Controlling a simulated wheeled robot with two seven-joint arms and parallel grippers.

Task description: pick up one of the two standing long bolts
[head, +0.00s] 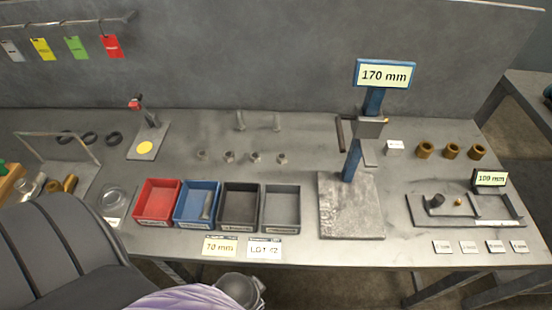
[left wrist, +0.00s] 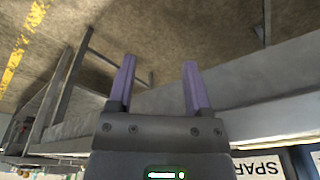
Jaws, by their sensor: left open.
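Two long bolts stand upright on the grey bench near its back edge in the head view, a left one (head: 240,121) and a right one (head: 277,122). They are a short way apart, and nothing touches them. My left gripper (left wrist: 158,75) shows in the left wrist view with two purple fingers spread apart and nothing between them. It faces the floor and a bench edge, away from the bolts. In the head view my left arm covers the lower left, and its fingers cannot be made out. My right gripper is in neither view.
Several nuts (head: 229,157) stand in front of the bolts. A red bin (head: 157,222), a blue bin (head: 197,223) holding a bolt, and two darker bins line the front. A blue gauge stand (head: 352,160) marked 170 mm rises to the right. A yellow-marked stand (head: 146,146) is left.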

